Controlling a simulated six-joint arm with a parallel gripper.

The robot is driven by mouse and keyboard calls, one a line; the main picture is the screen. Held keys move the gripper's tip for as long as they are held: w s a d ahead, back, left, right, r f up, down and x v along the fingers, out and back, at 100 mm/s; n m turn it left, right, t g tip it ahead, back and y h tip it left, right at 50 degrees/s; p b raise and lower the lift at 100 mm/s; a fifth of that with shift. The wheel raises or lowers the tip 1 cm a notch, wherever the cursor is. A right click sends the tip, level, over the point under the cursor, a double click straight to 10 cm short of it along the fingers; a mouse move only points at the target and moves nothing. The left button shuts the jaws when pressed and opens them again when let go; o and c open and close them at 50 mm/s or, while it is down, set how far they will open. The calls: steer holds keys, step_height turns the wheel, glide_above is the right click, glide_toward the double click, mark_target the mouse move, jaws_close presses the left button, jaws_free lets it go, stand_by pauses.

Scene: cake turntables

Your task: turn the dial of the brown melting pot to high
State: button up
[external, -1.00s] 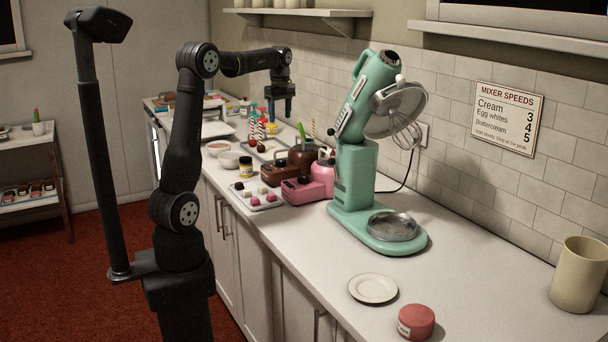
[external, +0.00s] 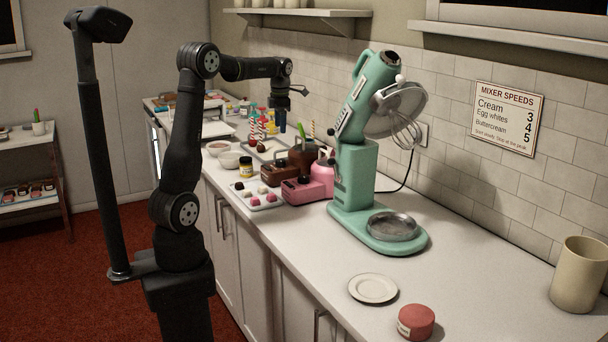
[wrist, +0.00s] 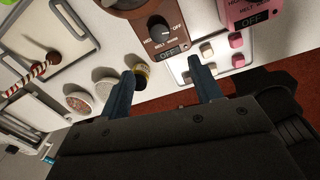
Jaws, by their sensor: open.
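The brown melting pot (external: 278,174) stands on the counter behind the pink pot. In the wrist view its brown front (wrist: 133,5) shows at the top, with a round black dial (wrist: 159,29) and small markings around it. A dark plate (wrist: 168,50) below the dial reads OFF. The exact dial pointer direction is too small to tell. My gripper (wrist: 161,68) is open and empty, its two blue fingers apart, with the dial beyond the gap between them. In the external view my gripper (external: 282,127) hangs above the pots, apart from them.
The pink pot (external: 308,190) stands close beside the brown one, its plate also reading OFF. A tray of sweets (external: 257,202), a yellow-labelled jar (external: 245,166) and bowls (external: 229,159) are near. The green mixer (external: 355,185) stands to the right.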

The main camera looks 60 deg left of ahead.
mark_target(280, 160)
steer(key=f, duration=0.9)
steer(key=a+f, duration=0.1)
steer(key=f, duration=0.4)
steer(key=shift+w, duration=0.1)
steer(key=shift+d, duration=0.1)
steer(key=c, duration=1)
